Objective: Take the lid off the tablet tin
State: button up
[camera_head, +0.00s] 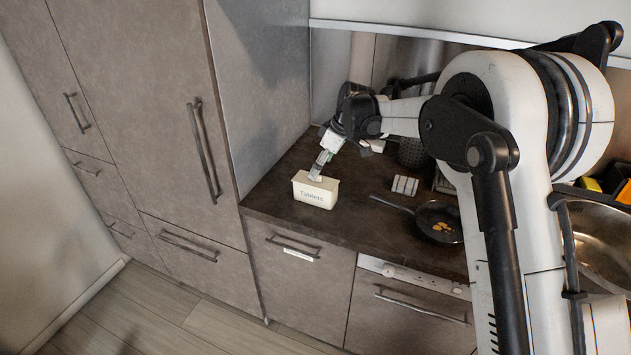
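The tablet tin (315,191) is a cream box lettered "Tablets". It stands upright on the dark counter near the left end, close to the tall cabinet. Its top looks covered by a lid of the same colour, but the lid's edge is hard to make out at this size. My gripper (318,174) points down at the top of the tin from behind and above, with its fingertips at or just over the tin's top. I cannot tell whether the fingers touch the lid or hold anything. The far side of the tin is hidden.
A dark pan (439,222) with small orange-brown pieces in it sits on the counter to the right. A pale striped block (405,186) lies behind it. A large metal bowl (600,240) is at the far right. The tall cabinet (150,120) borders the counter's left end.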

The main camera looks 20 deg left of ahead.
aim_at(329, 185)
jog(key=shift+p+x, duration=0.4)
jog(key=shift+x, duration=2.25)
jog(key=shift+w, duration=0.15)
jog(key=c, duration=1.2)
